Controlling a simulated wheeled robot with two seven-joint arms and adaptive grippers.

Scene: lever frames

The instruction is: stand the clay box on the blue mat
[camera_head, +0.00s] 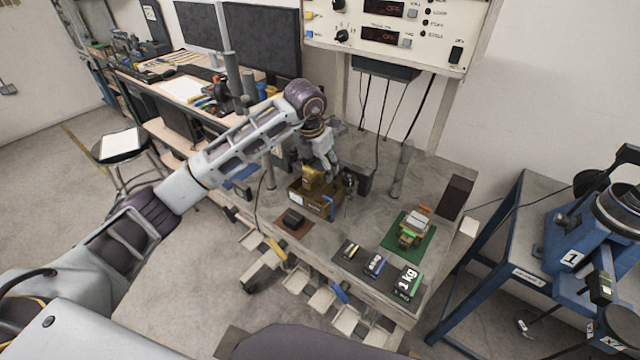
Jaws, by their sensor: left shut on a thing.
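My left gripper (322,164) reaches down over the workbench (350,215) from the left, at the bench's far left part. It is shut on a tan-brown block (312,180), which looks like the clay box. The block is just above or inside a brown open bin (302,200); I cannot tell if it touches the bin. The gripper hides part of the block. A narrow blue piece (328,207) shows at the bin's right end; I cannot tell what it is. I make out no clear blue mat. My right gripper is not in view.
A dark object (293,217) lies on a brown mat (298,232) near the bin. A green mat (428,245) carries a small stack. A grey post (402,170) stands behind. Bare bench lies between.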

